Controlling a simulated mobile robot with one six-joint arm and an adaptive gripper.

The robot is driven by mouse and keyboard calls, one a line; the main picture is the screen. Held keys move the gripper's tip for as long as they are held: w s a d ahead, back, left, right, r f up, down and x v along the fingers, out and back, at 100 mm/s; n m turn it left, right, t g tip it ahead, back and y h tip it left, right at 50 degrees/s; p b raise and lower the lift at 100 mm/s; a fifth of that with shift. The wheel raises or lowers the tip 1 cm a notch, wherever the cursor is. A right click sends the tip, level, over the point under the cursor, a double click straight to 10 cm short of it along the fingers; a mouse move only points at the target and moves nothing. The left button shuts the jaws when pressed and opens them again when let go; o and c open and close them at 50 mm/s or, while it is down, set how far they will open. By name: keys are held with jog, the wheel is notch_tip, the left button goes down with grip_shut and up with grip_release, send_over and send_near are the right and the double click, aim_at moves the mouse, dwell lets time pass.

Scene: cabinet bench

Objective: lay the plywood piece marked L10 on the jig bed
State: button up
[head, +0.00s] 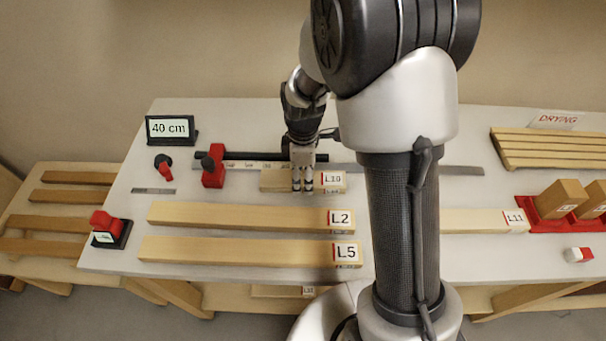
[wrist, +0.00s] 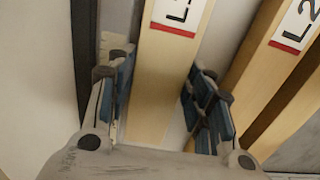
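The plywood piece L10 (head: 274,181) is a short pale board with a red-striped label at its right end. It lies just in front of a ruler strip (head: 240,166) and black bar (head: 262,155), which appear to belong to the jig. My gripper (head: 303,187) points down over L10. In the wrist view my gripper (wrist: 160,95) is open, with a blue-padded finger at each side of a board (wrist: 163,80) whose label is partly cut off. Whether the pads touch the board is unclear. Bare jig bed surface is hard to tell apart from the bench.
Boards L2 (head: 240,216) and L5 (head: 230,250) lie in front; L11 (head: 470,220) is right, partly behind my arm. A red stop (head: 213,168) and a 40 cm display (head: 171,129) stand left. A red tray (head: 545,225) with blocks and a drying rack (head: 550,150) are right.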

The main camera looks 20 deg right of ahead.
aim_at(303, 179)
jog(key=o, duration=0.3)
jog(key=shift+o, duration=0.2)
notch_tip(303, 179, up, 12)
jog(key=p, duration=0.4)
jog(key=s+r+m+t, duration=0.2)
jog(key=s+r+m, duration=0.5)
jog(key=s+r, duration=0.3)
jog(key=s+r+m+t, duration=0.2)
jog(key=s+r+m, duration=0.2)
jog(key=s+m, duration=0.3)
jog(key=s, duration=0.4)
jog(key=shift+s+r+t, duration=0.2)
jog(key=shift+t, duration=0.1)
